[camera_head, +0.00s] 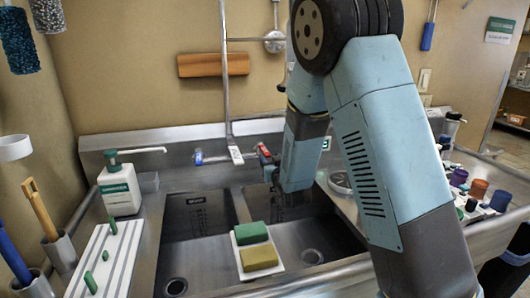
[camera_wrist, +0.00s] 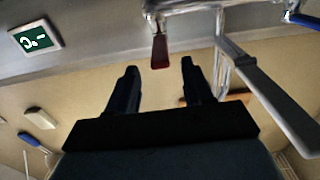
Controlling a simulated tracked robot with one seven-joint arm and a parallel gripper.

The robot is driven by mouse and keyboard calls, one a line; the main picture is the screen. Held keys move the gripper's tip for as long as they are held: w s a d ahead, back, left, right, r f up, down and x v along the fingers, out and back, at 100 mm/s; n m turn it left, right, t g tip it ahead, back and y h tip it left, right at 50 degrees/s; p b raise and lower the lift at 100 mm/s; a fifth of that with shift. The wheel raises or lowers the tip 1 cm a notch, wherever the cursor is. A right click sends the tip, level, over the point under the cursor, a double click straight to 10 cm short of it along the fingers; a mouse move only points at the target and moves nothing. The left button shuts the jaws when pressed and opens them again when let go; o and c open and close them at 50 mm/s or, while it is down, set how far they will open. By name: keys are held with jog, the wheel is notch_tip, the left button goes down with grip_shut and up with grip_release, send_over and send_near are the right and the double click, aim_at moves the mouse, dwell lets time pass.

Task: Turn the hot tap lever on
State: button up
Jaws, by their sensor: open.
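The hot tap lever, dark red, hangs from the chrome tap body in the wrist view (camera_wrist: 160,51). It appears in the gap between my fingertips, apart from both fingers; its exact depth is hard to tell. In the head view a bit of red (camera_head: 265,150) shows at the tap's right end, next to my gripper (camera_head: 269,168). My gripper also shows in the wrist view (camera_wrist: 158,68), with two dark fingers spread open and nothing held. The blue lever (camera_head: 198,157) is at the tap's left end. My arm hides part of the tap's right side.
The spout (camera_head: 236,155) stands close beside the hot lever. Below are two sink basins (camera_head: 197,215) and a white tray with green and yellow sponges (camera_head: 251,233). A soap bottle (camera_head: 119,190) stands left; coloured cups (camera_head: 478,187) stand right.

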aim_at(261, 146)
jog(key=x, duration=0.8)
jog(key=shift+f, duration=0.1)
grip_shut()
dwell(0.5)
